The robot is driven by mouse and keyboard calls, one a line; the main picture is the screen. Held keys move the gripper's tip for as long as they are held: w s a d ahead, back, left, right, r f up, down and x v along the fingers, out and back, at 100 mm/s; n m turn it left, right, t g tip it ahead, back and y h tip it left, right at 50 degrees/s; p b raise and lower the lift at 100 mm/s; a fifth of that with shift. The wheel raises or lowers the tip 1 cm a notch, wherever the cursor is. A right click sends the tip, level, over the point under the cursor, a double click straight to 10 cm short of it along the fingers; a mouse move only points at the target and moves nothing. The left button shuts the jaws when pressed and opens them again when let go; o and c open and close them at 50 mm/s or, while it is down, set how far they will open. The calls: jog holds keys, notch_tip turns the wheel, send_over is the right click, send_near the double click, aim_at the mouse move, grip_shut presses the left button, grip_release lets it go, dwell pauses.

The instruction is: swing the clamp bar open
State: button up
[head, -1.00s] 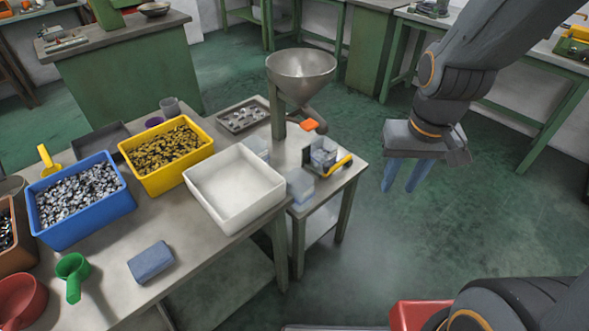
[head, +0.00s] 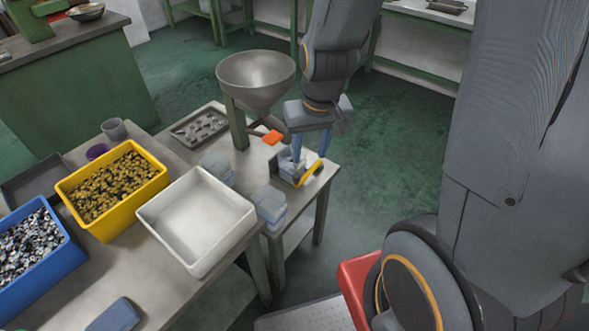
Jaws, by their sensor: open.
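The clamp bar, with its yellow part (head: 314,172), is at the small stand's right end, along the front right side of a small clear container (head: 288,168). My gripper (head: 309,159) is pointing down, right above the container and the bar. Its two blue fingers are apart and nothing shows between them. The fingers cover part of the container and the bar's far end. I cannot tell whether the fingertips touch the bar.
A metal funnel (head: 255,80) with an orange tab (head: 273,137) stands just left of my gripper. Clear containers (head: 270,206) stand nearby. A white tray (head: 197,265), yellow bin (head: 107,232) and blue bin (head: 45,292) fill the left bench. Floor (head: 385,185) right of the stand is clear.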

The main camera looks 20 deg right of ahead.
jog(key=w+f+t, duration=0.1)
jog(key=w+f, duration=0.5)
jog(key=f, duration=0.2)
jog(key=m+t+p, duration=0.1)
jog(key=m+p, duration=0.1)
send_near(297, 176)
jog(key=shift+h, duration=0.4)
jog(key=shift+a+p+x, duration=0.2)
jog(key=shift+p+x, duration=0.2)
jog(key=shift+x, duration=1.8)
jog(key=shift+a+p+x, duration=0.2)
jog(key=shift+p+x, duration=0.2)
jog(key=shift+x, duration=1.75)
grip_shut()
